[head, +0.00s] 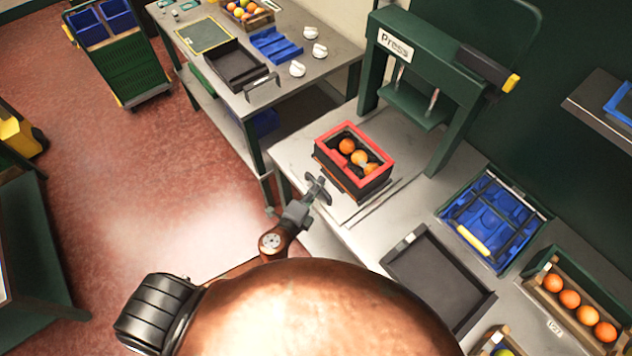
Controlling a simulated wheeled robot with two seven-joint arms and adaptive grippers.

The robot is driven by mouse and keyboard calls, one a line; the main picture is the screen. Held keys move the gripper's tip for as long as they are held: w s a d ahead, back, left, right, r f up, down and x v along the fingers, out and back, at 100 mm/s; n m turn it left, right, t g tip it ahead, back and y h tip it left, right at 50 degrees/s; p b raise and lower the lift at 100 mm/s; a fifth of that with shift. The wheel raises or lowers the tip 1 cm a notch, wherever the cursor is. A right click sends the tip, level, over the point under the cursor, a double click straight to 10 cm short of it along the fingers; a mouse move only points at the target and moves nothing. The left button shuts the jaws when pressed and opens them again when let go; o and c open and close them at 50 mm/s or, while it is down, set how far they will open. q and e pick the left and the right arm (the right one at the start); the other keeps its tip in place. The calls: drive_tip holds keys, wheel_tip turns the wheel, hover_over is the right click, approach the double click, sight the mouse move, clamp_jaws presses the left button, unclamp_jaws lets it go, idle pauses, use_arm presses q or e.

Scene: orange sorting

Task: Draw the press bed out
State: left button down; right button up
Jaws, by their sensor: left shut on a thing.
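The green press (440,85) with its "Press" sign stands at the back of the grey worktop. Its bed (352,190) lies in front of the frame, toward the worktop's front edge, mostly hidden under a dark box with a red rim (380,168). Several oranges (358,157) show inside that box. My left gripper (318,187) is shut at the bed's front, low by the box's near left corner. It appears to hold the bed's handle, which its fingers largely hide. My right gripper is not in view.
Pale rails (376,208) run beside the bed. An empty dark tray (437,277), a blue crate (493,218) and a wooden crate of oranges (573,303) stand to the right. A second table (300,22) with trays and white knobs stands behind left. Red floor lies open at left.

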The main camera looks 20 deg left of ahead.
use_arm(q)
drive_tip(key=shift+s+f, duration=0.1)
drive_tip(key=shift+f, duration=0.05)
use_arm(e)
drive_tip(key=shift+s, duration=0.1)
use_arm(q)
drive_tip(key=c, duration=2.4)
unclamp_jaws()
drive_tip(key=o, duration=0.4)
drive_tip(key=shift+s+a, duration=0.15)
drive_tip(key=shift+s, duration=0.05)
drive_tip(key=shift+o, duration=0.2)
drive_tip(key=shift+w, duration=0.1)
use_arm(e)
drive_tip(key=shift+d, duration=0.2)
use_arm(q)
drive_tip(key=v, duration=1.2)
